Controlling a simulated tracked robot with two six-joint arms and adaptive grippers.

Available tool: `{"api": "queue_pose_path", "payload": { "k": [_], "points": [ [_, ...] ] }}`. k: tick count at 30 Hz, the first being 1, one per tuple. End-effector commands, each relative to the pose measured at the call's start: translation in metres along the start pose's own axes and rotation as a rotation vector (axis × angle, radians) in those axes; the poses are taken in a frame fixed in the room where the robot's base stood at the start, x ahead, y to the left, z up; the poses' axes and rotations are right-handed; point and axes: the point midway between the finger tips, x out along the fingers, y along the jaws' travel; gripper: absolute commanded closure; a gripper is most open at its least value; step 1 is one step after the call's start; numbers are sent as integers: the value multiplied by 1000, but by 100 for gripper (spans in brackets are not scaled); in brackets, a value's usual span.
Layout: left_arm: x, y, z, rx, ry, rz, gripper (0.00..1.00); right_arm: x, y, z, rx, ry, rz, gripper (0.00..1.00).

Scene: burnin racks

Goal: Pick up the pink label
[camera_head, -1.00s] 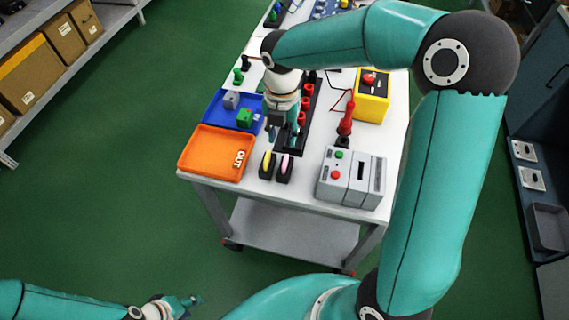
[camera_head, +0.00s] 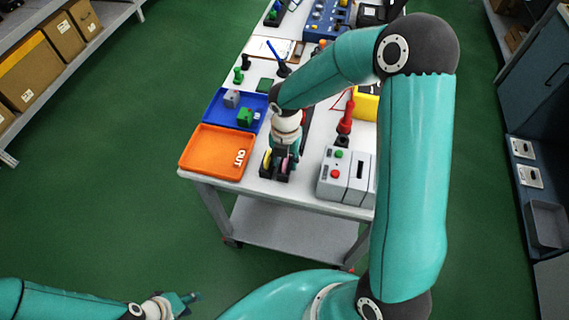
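The pink label (camera_head: 285,165) shows as a pink roll in the right of two small black holders at the front edge of the white table. A yellow one (camera_head: 266,160) stands in the holder to its left. My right gripper (camera_head: 284,160) reaches down from above over the pink label and partly hides it. I cannot tell whether its fingers touch the label or how far they are open. My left gripper (camera_head: 192,298) is low at the bottom left, away from the table. Its fingers are too small to judge.
An orange tray (camera_head: 190,172) marked OUT sits left of the holders. A blue tray (camera_head: 211,112) with grey and green blocks lies behind it. A grey box with buttons (camera_head: 345,190) stands close on the right, with a red tool (camera_head: 345,122) behind it.

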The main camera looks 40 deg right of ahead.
Motion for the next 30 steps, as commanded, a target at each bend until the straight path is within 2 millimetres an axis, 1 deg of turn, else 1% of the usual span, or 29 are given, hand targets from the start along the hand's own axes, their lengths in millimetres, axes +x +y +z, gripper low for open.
{"api": "queue_pose_path", "payload": {
  "k": [3, 8, 9, 10, 23, 26, 30],
  "points": [
    [0, 0, 0, 0, 0, 0, 60, 0, 0, 0, 0, 0, 0, 62],
    [0, 0, 0, 0, 0, 0, 60, 0, 0, 0, 0, -1, 0, 89],
    [0, 0, 0, 0, 0, 0, 60, 0, 0, 0, 0, -1, 0, 96],
    [0, 0, 0, 0, 0, 0, 60, -1, 0, 0, 0, -1, 0, 100],
    [0, 0, 0, 0, 0, 0, 60, -3, 0, 0, 0, -2, 1, 100],
    [0, 0, 0, 0, 0, 0, 60, -7, 1, 1, 0, -4, 2, 100],
    [1, 0, 0, 0, 0, 0, 60, -20, 1, 1, 0, -4, 3, 100]
  ]
}}
